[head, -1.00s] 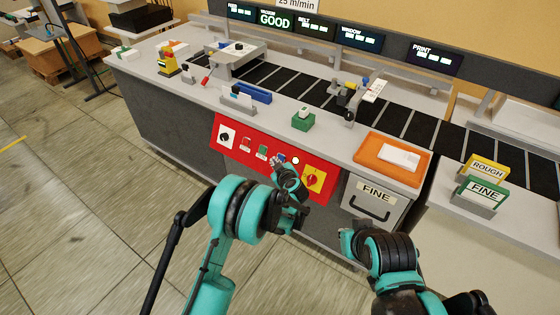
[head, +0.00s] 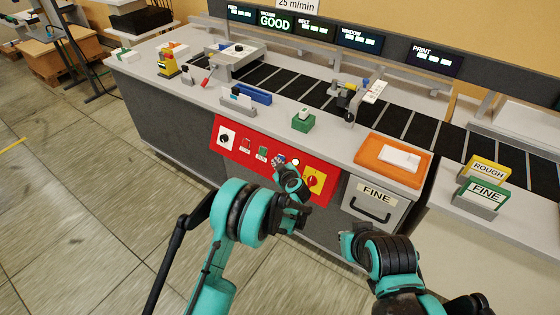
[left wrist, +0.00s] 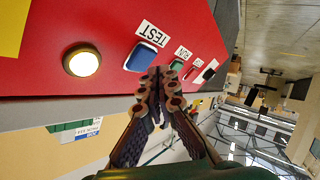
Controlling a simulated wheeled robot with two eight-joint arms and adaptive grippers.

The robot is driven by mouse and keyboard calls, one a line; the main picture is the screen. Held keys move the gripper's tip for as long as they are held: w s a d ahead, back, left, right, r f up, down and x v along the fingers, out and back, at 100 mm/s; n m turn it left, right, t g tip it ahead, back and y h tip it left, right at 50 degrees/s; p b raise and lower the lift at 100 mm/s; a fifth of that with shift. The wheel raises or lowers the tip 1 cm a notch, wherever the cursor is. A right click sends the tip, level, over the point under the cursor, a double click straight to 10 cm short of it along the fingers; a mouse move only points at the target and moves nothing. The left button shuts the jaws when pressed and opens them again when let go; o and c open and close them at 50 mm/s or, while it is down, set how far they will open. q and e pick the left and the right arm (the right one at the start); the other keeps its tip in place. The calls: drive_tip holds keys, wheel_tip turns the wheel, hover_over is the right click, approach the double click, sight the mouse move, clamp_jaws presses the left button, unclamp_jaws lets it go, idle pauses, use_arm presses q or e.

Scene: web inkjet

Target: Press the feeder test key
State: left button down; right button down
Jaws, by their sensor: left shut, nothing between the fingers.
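The feeder test key is a blue square key (left wrist: 140,56) on the red panel, beside a label reading TEST, in the left wrist view. My left gripper (left wrist: 164,76) is shut and empty. Its fingertips appear just beside the blue key, overlapping its edge; I cannot tell whether they touch it. In the head view my left gripper (head: 278,161) is at the front of the red panel (head: 229,152) and mostly covers the key. My right gripper does not show clearly; only parts of my right arm are visible.
A lit white round lamp (left wrist: 82,62) sits beside the blue key. A green key (left wrist: 177,64) labelled RUN and a red key are on the other side. A yellow plate with a red rotary switch (head: 313,181) is right of my gripper.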

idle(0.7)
use_arm(q)
drive_tip(key=shift+w+d+f+b, duration=0.2)
drive_tip(key=shift+w+b, duration=0.1)
drive_tip(key=shift+w+d+f+b, duration=0.2)
drive_tip(key=shift+w+d+b, duration=0.05)
drive_tip(key=shift+w+b, duration=0.05)
idle(0.7)
drive_tip(key=shift+s+a, duration=0.1)
idle(0.3)
drive_tip(key=shift+s+a+r, duration=0.35)
drive_tip(key=shift+s+r, duration=0.05)
drive_tip(key=shift+s, duration=0.1)
drive_tip(key=shift+s+a+r+p, duration=0.2)
drive_tip(key=shift+s+a+r, duration=0.45)
drive_tip(key=shift+s, duration=0.25)
drive_tip(key=shift+s+a+r+p, duration=0.15)
drive_tip(key=shift+s+a+r, duration=0.45)
drive_tip(key=shift+s, duration=0.3)
